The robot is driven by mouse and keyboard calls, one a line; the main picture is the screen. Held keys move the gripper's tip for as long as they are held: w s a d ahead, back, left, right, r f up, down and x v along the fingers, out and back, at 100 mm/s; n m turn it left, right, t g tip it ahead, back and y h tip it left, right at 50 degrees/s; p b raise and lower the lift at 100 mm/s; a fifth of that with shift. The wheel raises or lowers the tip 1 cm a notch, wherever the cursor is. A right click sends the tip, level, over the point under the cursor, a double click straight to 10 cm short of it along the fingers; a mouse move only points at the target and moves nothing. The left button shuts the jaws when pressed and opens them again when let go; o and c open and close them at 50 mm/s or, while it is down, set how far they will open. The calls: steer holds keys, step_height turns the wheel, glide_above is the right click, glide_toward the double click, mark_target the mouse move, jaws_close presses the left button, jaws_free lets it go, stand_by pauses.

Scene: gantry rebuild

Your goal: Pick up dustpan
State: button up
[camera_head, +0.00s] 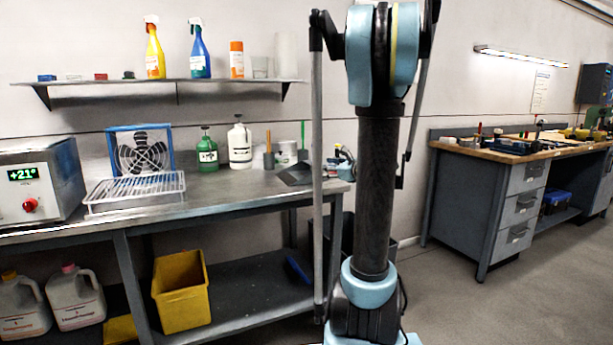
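A dark grey, flat, wedge-like thing (295,175) lies near the right end of the steel workbench (235,190). It looks like the dustpan, but it is small and I cannot be sure. My own arm stands in the right middle of the picture, just right of it, and hides part of the bench end. A blue object (298,268) lies on the lower shelf under the bench; its shape is unclear.
A green bottle (207,152), a white jug (239,145) and a wire rack (136,192) stand on the bench. A wall shelf (200,81) with spray bottles hangs above. A yellow bin (181,292) is below. Floor (520,300) is clear at right, before a second workbench (480,160).

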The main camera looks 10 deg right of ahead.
mark_target(316, 154)
steer(key=w+d+r+m+t, duration=0.2)
steer(key=w+d+m, duration=0.2)
steer(key=d, duration=0.1)
steer(key=shift+h, duration=0.3)
steer(key=x, duration=1.2)
steer(key=shift+f, duration=0.1)
steer(key=shift+f+x, duration=0.15)
steer(key=shift+x, duration=1.1)
steer(key=shift+f+x, duration=0.1)
steer(key=shift+x, duration=1.2)
steer(key=shift+s+m, duration=0.1)
steer(key=shift+m, duration=0.2)
steer(key=shift+c, duration=0.4)
jaws_close()
